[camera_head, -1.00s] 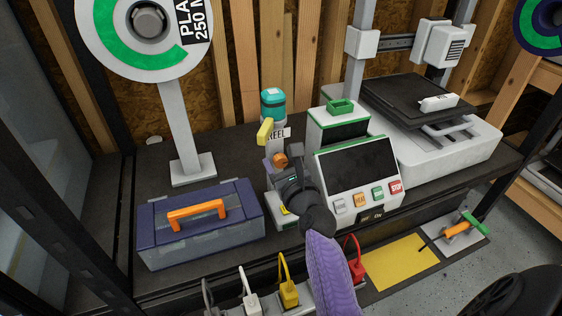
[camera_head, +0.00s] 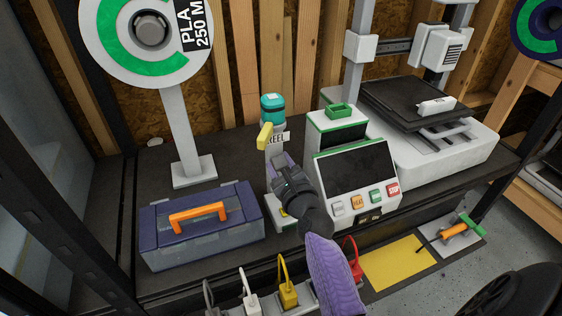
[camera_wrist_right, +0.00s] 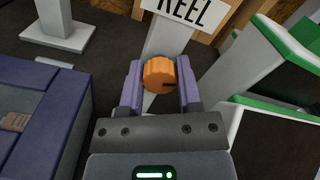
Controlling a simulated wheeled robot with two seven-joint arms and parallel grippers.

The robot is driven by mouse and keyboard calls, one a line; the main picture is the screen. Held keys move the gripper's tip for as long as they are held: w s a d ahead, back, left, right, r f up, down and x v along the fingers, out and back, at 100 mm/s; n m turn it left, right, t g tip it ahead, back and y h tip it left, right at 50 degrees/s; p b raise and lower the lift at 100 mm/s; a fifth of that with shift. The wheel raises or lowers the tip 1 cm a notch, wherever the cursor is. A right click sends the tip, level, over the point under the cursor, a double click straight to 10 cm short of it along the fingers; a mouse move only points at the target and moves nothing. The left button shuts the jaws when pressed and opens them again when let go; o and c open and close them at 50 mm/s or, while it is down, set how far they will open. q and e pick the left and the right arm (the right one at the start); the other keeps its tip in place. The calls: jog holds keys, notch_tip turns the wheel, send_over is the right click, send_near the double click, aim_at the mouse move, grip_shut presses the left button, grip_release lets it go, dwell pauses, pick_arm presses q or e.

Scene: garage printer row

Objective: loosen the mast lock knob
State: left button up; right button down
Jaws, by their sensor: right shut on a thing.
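The mast lock knob (camera_wrist_right: 159,76) is a ribbed orange cylinder on the front of a pale grey mast (camera_wrist_right: 168,38) with a REEL label. In the wrist view, the purple fingers of my right gripper (camera_wrist_right: 160,85) are closed on the knob from its left and right sides. In the head view, my right gripper (camera_head: 283,168) reaches up to the mast and hides the knob and much of the lower post. My left gripper is not in view.
A purple toolbox (camera_head: 200,240) with an orange handle stands left of the mast. A white and green control box (camera_head: 355,170) stands close on the right. A large spool (camera_head: 150,30) is at the back left. Several plugs (camera_head: 288,292) line the front edge.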

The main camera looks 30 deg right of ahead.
jog(key=n+p, duration=0.1)
jog(key=n, duration=0.2)
jog(key=shift+r+n, duration=0.1)
jog(key=shift+n, duration=0.3)
jog(key=shift+n+p, duration=0.4)
jog(key=shift+n, duration=0.5)
jog(key=n+p, duration=0.1)
jog(key=n, duration=0.4)
jog(key=shift+p, duration=0.4)
jog(key=n+p, duration=0.1)
jog(key=n, duration=0.2)
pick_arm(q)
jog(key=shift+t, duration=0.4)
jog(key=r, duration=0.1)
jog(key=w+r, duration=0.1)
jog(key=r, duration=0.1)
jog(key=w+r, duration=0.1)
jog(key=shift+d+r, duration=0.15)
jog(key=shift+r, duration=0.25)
pick_arm(e)
jog(key=shift+n, duration=0.5)
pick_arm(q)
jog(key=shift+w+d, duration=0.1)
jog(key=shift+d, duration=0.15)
